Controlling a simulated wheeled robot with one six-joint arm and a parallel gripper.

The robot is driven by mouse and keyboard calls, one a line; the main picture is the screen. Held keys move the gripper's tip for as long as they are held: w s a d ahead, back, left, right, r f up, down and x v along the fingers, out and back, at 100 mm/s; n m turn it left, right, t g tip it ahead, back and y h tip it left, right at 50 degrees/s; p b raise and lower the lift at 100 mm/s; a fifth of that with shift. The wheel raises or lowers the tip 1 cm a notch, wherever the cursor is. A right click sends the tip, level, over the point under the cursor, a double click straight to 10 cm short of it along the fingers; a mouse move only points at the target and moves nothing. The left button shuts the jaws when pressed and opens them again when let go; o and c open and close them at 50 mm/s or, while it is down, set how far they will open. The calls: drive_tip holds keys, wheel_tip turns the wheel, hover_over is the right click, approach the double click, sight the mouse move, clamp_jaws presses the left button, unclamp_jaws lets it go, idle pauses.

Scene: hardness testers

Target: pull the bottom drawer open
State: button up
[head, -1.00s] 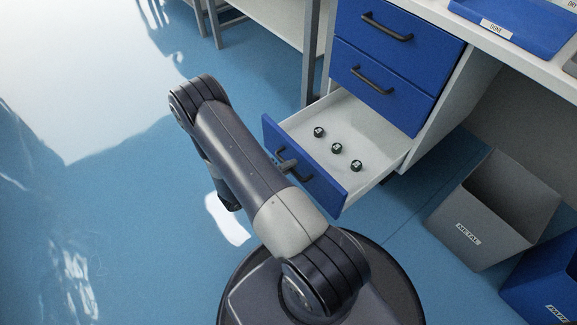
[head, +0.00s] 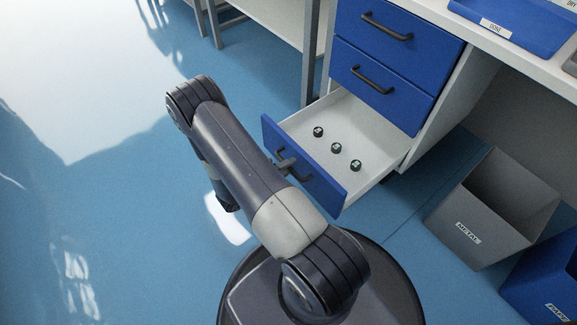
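The bottom drawer (head: 328,187) of the blue and white cabinet is pulled well out, and its white inside shows. Its blue front faces my arm and has a dark bar handle (head: 305,176). Several small dark round pieces with pale tops lie inside, among them a middle one (head: 337,148). My arm reaches up and folds back down to the left of the drawer. What looks like the tip of my gripper (head: 286,163) is at the handle. The rest of the gripper is hidden behind my arm, so its grip on the handle cannot be made out.
Two upper drawers (head: 385,80) are shut above. A grey METAL bin (head: 480,225) and a blue bin (head: 545,275) stand on the floor at right. A blue DONE tray (head: 520,22) is on the worktop. The blue floor at left is clear.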

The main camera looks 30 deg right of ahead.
drive_tip(key=p+v, duration=0.2)
drive_tip(key=v, duration=0.8)
drive_tip(key=shift+s, duration=0.1)
drive_tip(key=shift+b+x, duration=1.15)
drive_tip(key=shift+x, duration=4.35)
drive_tip(key=shift+r, duration=0.1)
